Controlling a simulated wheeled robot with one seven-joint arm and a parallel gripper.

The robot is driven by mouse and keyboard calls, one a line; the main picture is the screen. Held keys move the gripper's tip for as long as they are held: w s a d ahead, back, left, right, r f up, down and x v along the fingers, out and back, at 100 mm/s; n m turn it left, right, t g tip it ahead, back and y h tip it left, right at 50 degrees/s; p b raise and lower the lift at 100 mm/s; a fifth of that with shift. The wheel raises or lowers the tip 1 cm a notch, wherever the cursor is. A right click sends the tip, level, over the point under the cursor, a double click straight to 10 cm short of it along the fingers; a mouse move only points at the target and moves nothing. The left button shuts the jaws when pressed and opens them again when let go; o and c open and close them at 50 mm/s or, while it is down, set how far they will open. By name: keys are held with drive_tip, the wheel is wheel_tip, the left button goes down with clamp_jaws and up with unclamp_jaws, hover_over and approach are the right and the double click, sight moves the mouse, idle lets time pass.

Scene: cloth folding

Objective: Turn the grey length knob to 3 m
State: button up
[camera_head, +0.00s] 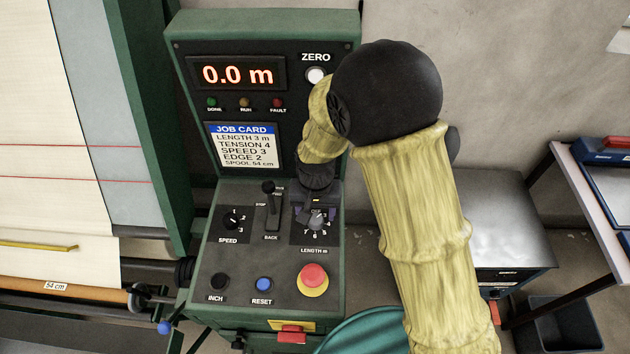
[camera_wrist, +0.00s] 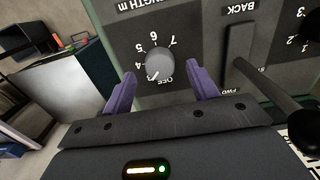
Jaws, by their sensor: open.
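The grey length knob (camera_head: 316,222) is on the sloped panel of the green console, above the label LENGTH m. In the wrist view the knob (camera_wrist: 158,63) sits in a ring of numbers. Its white pointer mark is toward the lower left of that picture, between the 4 and OFF; the exact number is hard to read. My gripper (camera_wrist: 161,76) is open, with one purple finger on each side of the knob and visible gaps to it. In the head view my gripper (camera_head: 315,211) is over the knob and partly hides its dial.
The display (camera_head: 238,74) reads 0.0 m. The job card (camera_head: 243,146) says LENGTH 3 m. A black lever (camera_head: 271,208) stands just left of the knob, with the speed knob (camera_head: 233,220) beyond. A red stop button (camera_head: 313,279) and blue reset button (camera_head: 264,284) lie below.

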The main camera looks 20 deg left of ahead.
sight(315, 219)
wheel_tip(315, 219, up, 15)
drive_tip(key=b, duration=0.2)
idle(0.6)
drive_tip(key=w+d+f+m+t, duration=0.1)
drive_tip(key=w+d, duration=0.1)
drive_tip(key=d, duration=0.7)
drive_tip(key=w+d+f+m, duration=0.1)
drive_tip(key=d, duration=0.8)
drive_tip(key=s+d+f, duration=0.1)
drive_tip(key=s+d, duration=0.1)
drive_tip(key=d, duration=0.4)
drive_tip(key=s+d+f+m+t, duration=0.1)
drive_tip(key=s+d, duration=0.2)
drive_tip(key=d, duration=0.4)
drive_tip(key=shift+m+t, duration=0.3)
drive_tip(key=shift+a, duration=0.1)
drive_tip(key=shift+c, duration=0.2)
